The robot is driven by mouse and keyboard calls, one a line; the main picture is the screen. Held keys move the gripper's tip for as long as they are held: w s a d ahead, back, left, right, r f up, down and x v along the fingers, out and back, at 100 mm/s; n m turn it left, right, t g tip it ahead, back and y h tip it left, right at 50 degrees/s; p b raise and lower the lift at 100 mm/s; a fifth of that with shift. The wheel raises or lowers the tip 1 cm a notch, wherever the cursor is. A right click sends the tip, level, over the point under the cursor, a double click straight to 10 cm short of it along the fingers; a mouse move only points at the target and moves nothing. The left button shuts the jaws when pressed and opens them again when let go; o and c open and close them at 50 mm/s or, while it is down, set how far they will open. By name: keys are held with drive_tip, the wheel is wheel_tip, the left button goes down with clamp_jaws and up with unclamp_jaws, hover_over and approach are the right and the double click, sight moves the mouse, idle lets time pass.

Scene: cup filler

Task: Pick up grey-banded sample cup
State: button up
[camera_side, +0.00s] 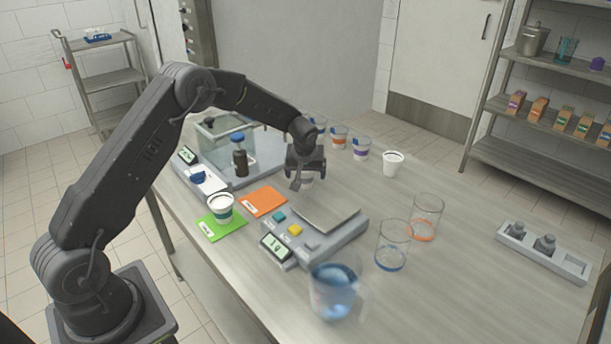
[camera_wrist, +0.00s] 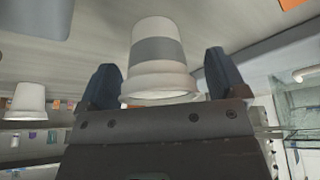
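The grey-banded sample cup (camera_wrist: 158,48) is white with a grey band and sits between my fingers in the wrist view, where it appears upside down. Narrow gaps show between the cup and both fingers. My gripper (camera_wrist: 163,80) is open around it. In the side view my gripper (camera_side: 305,176) points down behind the scale, and it hides most of the cup.
The scale (camera_side: 325,222) is just in front of my gripper. A green-banded cup (camera_side: 222,210) stands on a green mat (camera_side: 208,230), beside an orange mat (camera_side: 263,201). A white cup (camera_side: 392,168) and beakers stand to the right. A blue-filled jug (camera_side: 333,290) is in front.

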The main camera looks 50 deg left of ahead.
drive_tip(key=c, duration=0.9)
drive_tip(key=shift+r, duration=0.1)
